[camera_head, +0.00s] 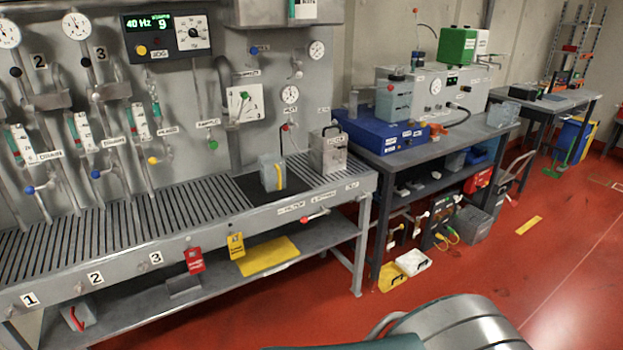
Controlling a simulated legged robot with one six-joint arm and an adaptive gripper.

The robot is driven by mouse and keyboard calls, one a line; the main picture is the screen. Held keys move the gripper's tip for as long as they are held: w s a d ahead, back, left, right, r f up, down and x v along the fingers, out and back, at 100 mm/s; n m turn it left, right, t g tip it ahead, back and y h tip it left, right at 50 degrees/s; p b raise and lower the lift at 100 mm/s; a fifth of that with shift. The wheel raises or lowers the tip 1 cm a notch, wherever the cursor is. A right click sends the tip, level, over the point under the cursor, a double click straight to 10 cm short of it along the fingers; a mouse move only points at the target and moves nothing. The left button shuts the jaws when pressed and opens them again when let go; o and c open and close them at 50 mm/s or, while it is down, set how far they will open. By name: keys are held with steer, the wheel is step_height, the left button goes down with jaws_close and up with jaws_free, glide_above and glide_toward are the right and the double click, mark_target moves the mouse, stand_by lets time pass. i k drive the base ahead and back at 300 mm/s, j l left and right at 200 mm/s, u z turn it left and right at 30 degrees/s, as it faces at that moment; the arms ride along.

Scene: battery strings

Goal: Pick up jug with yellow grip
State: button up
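A grey jug with a yellow strip, which looks like its grip, (268,172) stands upright on the grated bench (200,206). It is on a dark patch near the bench's right part. A larger grey metal container with a handle on top (331,156) stands to its right, close to the back panel. Grey rounded parts at the bottom right of the picture look like my own arm. The fingers of my gripper are not in view, so I cannot see their state.
Pipes, gauges and valves line the panel behind the bench. Red (194,260) and yellow (236,246) tags hang at its front edge. A second table (436,150) with equipment stands right. Yellow (392,277) and white (413,262) containers sit on the floor. Red floor in front is clear.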

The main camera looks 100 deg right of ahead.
mark_target(273, 166)
steer(key=z, duration=3.1)
steer(key=i+l+z, duration=0.1)
steer(key=z, duration=0.15)
steer(key=i+l, duration=0.2)
steer(key=i, duration=0.35)
steer(key=i+l, duration=0.15)
steer(key=i, duration=0.45)
steer(key=i+l+z, duration=0.1)
steer(key=i, duration=0.45)
steer(key=i+l, duration=0.25)
steer(key=i, duration=0.35)
